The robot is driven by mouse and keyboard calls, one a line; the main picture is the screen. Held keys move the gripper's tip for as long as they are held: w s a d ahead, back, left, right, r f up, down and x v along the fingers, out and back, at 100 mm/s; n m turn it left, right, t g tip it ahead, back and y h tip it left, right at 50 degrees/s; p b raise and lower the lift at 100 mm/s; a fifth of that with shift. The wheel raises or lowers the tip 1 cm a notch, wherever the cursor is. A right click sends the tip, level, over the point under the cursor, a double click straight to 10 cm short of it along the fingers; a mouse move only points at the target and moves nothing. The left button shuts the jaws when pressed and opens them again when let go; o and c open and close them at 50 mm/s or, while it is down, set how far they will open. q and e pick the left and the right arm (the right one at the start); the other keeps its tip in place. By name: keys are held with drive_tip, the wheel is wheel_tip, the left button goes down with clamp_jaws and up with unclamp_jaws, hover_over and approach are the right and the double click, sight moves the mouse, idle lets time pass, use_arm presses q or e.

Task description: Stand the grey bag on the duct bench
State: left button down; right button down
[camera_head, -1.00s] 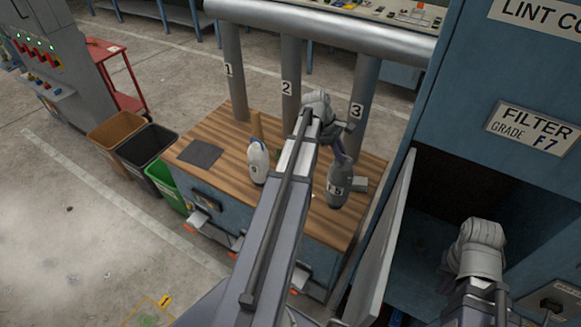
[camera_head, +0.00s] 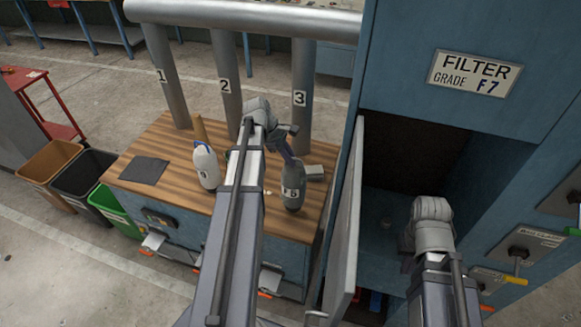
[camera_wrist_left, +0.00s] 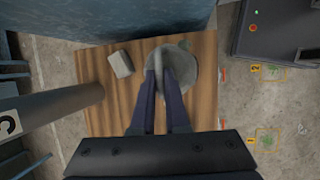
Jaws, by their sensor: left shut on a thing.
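The grey bag (camera_head: 293,187), dark and rounded with a 5 label, is upright at the right part of the wood-topped duct bench (camera_head: 165,200). My left gripper (camera_head: 288,157) is shut on its narrow top. In the left wrist view the bag (camera_wrist_left: 183,62) shows between and beyond the fingers (camera_wrist_left: 165,78), over the wooden top (camera_wrist_left: 205,110). I cannot tell whether its base touches the wood. My right arm is in front of the open cabinet at the right; its fingers are hidden behind its wrist.
A white bottle (camera_head: 206,166), a dark square mat (camera_head: 144,170) and a small grey block (camera_head: 315,172) lie or stand on the bench. Ducts 1, 2 and 3 (camera_head: 301,100) rise along its back. An open cabinet door (camera_head: 345,225) is close to its right side. Bins stand left.

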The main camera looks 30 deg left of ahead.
use_arm(q)
drive_tip(key=shift+f+b, duration=1.2)
drive_tip(key=shift+f, duration=0.35)
drive_tip(key=shift+f, duration=0.15)
drive_tip(key=c, duration=0.9)
unclamp_jaws()
drive_tip(key=p+v, duration=1.1)
drive_tip(key=v, duration=0.1)
drive_tip(key=shift+r, duration=0.2)
